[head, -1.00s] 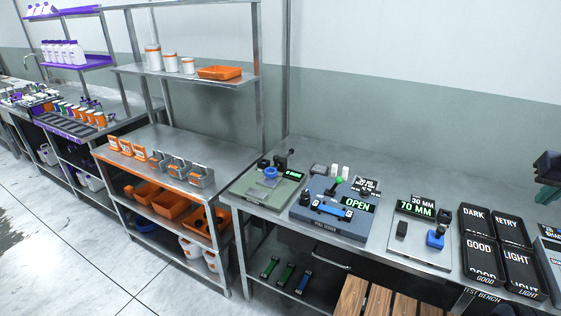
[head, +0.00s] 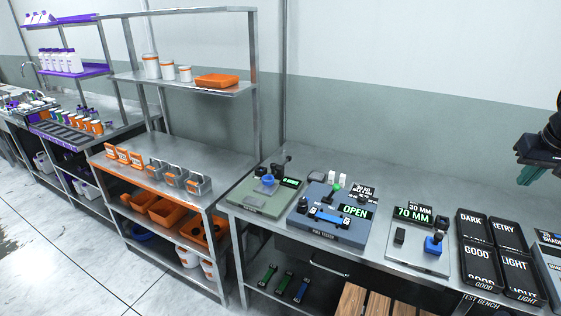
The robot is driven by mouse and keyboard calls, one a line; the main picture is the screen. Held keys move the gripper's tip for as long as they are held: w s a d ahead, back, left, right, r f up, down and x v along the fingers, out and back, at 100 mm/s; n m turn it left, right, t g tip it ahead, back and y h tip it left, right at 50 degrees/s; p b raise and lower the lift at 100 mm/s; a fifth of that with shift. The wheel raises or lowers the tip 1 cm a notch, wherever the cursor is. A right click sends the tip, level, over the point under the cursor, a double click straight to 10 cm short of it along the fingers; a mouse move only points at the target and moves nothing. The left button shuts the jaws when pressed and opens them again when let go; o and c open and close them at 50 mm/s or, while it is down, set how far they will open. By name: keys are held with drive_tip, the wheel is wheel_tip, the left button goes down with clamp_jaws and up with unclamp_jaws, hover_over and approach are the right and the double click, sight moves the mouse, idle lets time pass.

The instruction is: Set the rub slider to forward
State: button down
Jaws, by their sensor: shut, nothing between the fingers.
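No label reading "rub" is legible, so I cannot tell for certain which part is the rub slider. The blue block sits at the panel's right side. My gripper (head: 527,178), with dark body and green fingers, is shut and empty. It hangs in the air at the right edge, above and right of the panel, apart from everything.
A blue-grey tester (head: 318,232) reading OPEN stands left of the panel, with a green device (head: 250,198) beyond it. Black pads (head: 484,268) marked DARK, RETRY, GOOD and LIGHT lie to its right. The bench's back strip is mostly clear. Wooden slats (head: 378,305) stand in front.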

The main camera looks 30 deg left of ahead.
drive_tip(key=w+a+n+g+y, duration=0.15)
drive_tip(key=w+a+n, duration=0.25)
drive_tip(key=w+a, duration=0.95)
drive_tip(key=w+a+n+g+y, duration=0.15)
drive_tip(key=w+a+n, duration=0.25)
drive_tip(key=w+a, duration=0.95)
drive_tip(key=w+a+f+n+g+y, duration=0.1)
drive_tip(key=a+f, duration=0.5)
drive_tip(key=a, duration=0.7)
drive_tip(key=w+a+f+n+g+y, duration=0.1)
drive_tip(key=a+f, duration=0.5)
drive_tip(key=a, duration=0.8)
drive_tip(key=w+a+f+n+g, duration=0.1)
drive_tip(key=a+f+n+g, duration=0.2)
drive_tip(key=a, duration=1)
wheel_tip(320, 180, down, 4)
drive_tip(key=shift+w+a+r+n+g+y, duration=0.2)
drive_tip(key=shift+w+r+n+g+y, duration=0.15)
drive_tip(key=shift+n, duration=0.55)
drive_tip(key=shift+f, duration=0.2)
